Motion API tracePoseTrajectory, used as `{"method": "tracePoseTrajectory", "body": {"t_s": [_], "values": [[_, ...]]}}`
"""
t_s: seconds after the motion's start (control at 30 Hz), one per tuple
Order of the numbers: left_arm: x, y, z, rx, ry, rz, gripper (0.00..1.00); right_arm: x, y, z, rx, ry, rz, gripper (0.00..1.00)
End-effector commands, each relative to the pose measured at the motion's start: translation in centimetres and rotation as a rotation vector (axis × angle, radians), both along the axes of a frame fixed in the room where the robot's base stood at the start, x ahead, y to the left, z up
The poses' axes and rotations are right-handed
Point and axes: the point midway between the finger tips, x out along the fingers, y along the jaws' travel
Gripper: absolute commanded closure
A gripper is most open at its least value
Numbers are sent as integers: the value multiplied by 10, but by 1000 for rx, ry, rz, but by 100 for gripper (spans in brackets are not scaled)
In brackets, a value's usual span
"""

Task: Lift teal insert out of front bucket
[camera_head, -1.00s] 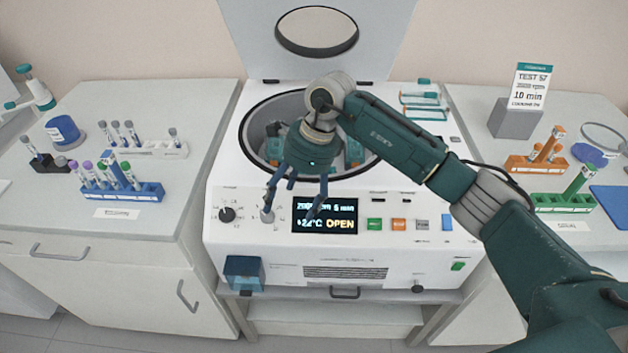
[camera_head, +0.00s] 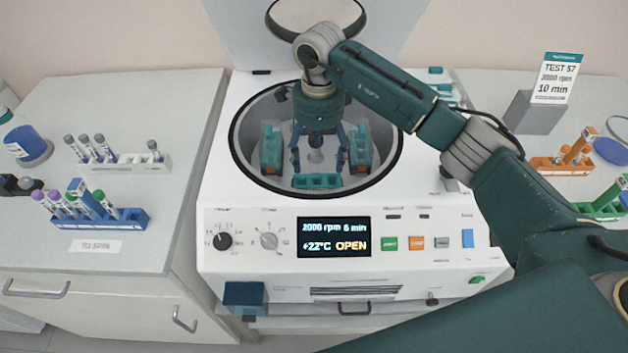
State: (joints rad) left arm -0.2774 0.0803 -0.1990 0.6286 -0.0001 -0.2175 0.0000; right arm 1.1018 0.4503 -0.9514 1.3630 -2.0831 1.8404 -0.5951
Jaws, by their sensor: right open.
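The centrifuge (camera_head: 215,205) stands open in the middle, its lid raised. In its round bowl, a low teal insert (camera_head: 317,181) shows at the front of the rotor. More teal buckets sit at the left (camera_head: 271,150) and right (camera_head: 360,148) of the rotor. My right gripper (camera_head: 318,170) points down inside the bowl with its fingers spread. It is above or just behind the front insert; I cannot tell whether the fingertips touch it. The back of the rotor is hidden behind my right gripper and wrist. My left gripper is not in view.
The raised lid (camera_head: 235,35) stands behind the bowl. Left are a blue rack (camera_head: 130,221) and a white rack (camera_head: 130,163) with tubes. Right are orange and green racks and a sign (camera_head: 557,78).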

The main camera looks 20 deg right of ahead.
Motion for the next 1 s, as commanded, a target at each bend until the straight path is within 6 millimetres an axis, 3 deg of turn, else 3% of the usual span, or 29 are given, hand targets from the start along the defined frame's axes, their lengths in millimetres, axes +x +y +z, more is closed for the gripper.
{"method": "tracePoseTrajectory", "body": {"t_s": [0.13,0.33,0.47,0.7,0.97,1.0], "values": [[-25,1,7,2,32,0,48,-2,0,-23,0,5,0,26],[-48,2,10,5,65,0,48,-1,1,-40,1,2,1,26],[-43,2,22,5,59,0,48,-3,2,-54,2,6,1,26],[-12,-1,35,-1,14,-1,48,-2,3,-87,1,3,1,26],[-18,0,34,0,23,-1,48,-1,3,-91,1,0,2,26],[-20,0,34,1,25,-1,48,-1,3,-91,1,0,2,32]]}}
